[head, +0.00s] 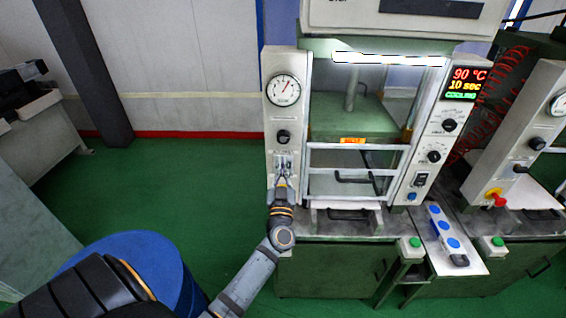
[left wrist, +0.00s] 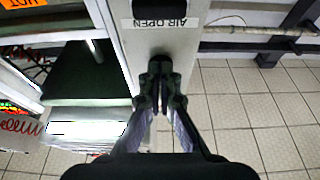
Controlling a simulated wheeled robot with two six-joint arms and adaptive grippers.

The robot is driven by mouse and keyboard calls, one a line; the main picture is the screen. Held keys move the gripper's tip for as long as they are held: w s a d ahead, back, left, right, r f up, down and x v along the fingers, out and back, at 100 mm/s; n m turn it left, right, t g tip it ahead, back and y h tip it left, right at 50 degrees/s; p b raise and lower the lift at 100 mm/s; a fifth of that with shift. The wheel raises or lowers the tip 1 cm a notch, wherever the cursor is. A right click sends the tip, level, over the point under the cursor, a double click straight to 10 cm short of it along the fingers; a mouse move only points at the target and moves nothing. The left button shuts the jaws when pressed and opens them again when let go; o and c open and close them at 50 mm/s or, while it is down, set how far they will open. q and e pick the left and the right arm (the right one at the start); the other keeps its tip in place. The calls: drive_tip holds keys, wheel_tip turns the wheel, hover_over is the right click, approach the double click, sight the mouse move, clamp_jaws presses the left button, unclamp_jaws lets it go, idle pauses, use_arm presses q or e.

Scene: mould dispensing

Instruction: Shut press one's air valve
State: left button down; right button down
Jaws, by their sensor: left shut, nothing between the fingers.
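Press one (head: 350,115) stands in the middle of the head view, with a pale left column (head: 271,118) carrying a round gauge (head: 284,90) and a black knob (head: 283,136). My left gripper (head: 283,181) is at the lower part of this column, fingers pointing at it. In the left wrist view the left gripper (left wrist: 160,80) is shut, its fingertips close to the column face beside an upside-down "AIR OPEN" label (left wrist: 160,23). The valve's handle is mostly hidden by the fingers, so its position and any contact cannot be told. My right gripper is not in view.
The press's display (head: 465,83) reads 90 °C, 10 sec, COOLING. A white guard frame (head: 352,147) is right of the gripper. A panel with blue round parts (head: 445,235) and green buttons (head: 410,246) are at the front. A blue drum (head: 140,262) stands lower left.

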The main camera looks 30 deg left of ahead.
sight(284, 151)
use_arm(q)
drive_tip(key=w+a, duration=0.1)
drive_tip(key=w+f, duration=0.1)
drive_tip(key=shift+w+a+f, duration=0.1)
drive_tip(key=shift+w+a, duration=0.25)
drive_tip(key=shift+f, duration=0.85)
wheel_tip(284, 151, down, 5)
drive_tip(key=b, duration=0.3)
drive_tip(key=shift+s+d+r, duration=0.1)
drive_tip(key=shift+s+r, duration=0.05)
